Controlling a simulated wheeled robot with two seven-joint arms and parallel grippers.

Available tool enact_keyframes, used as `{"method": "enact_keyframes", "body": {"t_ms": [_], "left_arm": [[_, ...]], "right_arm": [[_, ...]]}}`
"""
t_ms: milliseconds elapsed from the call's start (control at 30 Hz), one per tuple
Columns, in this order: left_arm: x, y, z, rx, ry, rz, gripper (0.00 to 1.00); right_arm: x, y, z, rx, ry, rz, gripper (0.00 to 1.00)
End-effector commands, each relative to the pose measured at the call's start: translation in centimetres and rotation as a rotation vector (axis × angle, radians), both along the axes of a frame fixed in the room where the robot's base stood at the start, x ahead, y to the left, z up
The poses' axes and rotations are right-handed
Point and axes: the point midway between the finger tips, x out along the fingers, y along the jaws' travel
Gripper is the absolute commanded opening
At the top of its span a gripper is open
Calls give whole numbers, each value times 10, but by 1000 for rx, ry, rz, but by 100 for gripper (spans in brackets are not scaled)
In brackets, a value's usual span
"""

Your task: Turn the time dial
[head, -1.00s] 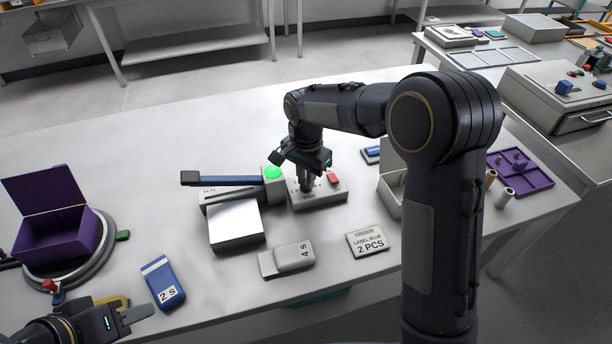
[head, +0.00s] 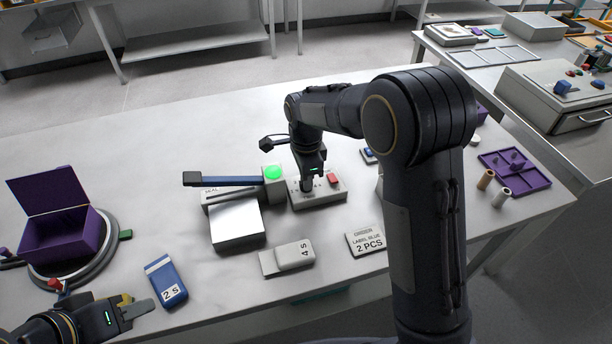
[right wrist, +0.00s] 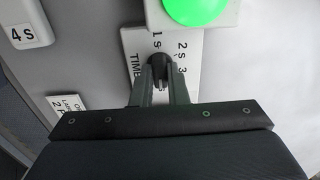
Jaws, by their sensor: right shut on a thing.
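The time dial (right wrist: 160,63) is a small dark knob on a white plate marked TIME, with 1 s, 2 s and a partly covered 3 around it in the right wrist view. My right gripper (right wrist: 160,75) is shut on it, one finger on each side. Its exact pointing is hard to read. In the head view my right gripper (head: 307,186) reaches down onto the grey control box (head: 330,196), and its fingers hide the dial. My left gripper (head: 140,309) is at the lower left, away from the box; its jaw opening is unclear.
A sealer (head: 235,222) with a blue lever (head: 230,181) and lit green lamp (head: 273,172) stands left of the box. A red button (head: 333,179) is close to the gripper. A 4 s block (head: 293,254) and 2 s block (head: 165,281) lie in front.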

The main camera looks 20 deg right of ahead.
Motion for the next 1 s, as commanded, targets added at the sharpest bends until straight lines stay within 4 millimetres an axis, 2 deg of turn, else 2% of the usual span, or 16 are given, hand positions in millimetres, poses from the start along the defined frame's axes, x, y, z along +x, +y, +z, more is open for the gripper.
{"method": "enact_keyframes", "body": {"t_ms": [433,467,600,867,1000], "left_arm": [[0,0,1,0,0,0,36],[0,0,1,0,0,0,36],[0,0,0,0,0,0,36],[0,0,0,0,0,0,36],[0,0,0,0,0,0,36]], "right_arm": [[2,-1,2,-1,-6,-9,0],[2,-1,2,-1,-6,-9,16],[1,0,1,0,-4,-9,34],[0,0,1,0,-2,-8,35],[1,0,10,1,-5,-7,35]]}}
